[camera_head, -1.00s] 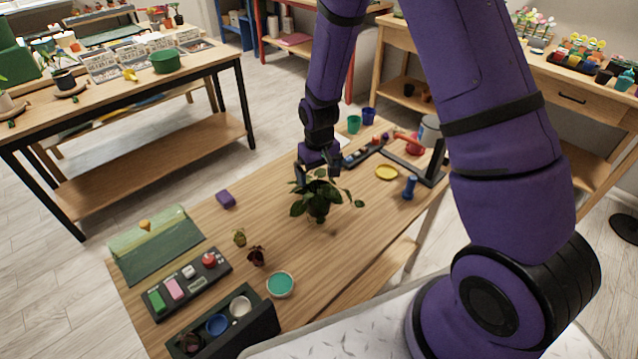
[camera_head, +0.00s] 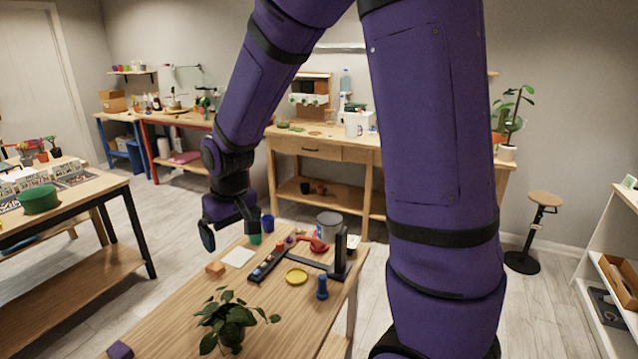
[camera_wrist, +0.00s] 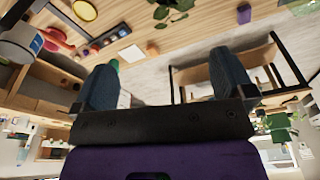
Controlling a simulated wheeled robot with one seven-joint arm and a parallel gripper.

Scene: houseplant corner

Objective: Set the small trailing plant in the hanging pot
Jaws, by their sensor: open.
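My gripper (camera_head: 229,226) is open and empty, raised above the far left part of the wooden table in the head view. In the wrist view its two fingers stand apart with nothing between them (camera_wrist: 163,75). A leafy green plant (camera_head: 230,318) stands on the near part of the table, below and clear of my gripper; its pot is mostly hidden. I cannot tell whether it is the small trailing plant. No hanging pot can be made out for certain. A black stand (camera_head: 340,255) with an upright post is at the table's right side.
Near the stand are a grey can (camera_head: 328,224), a red item (camera_head: 313,245), a blue bottle-like item (camera_head: 322,287), a yellow dish (camera_head: 297,276) and a dark tray (camera_head: 267,266). An orange block (camera_head: 215,269) lies left.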

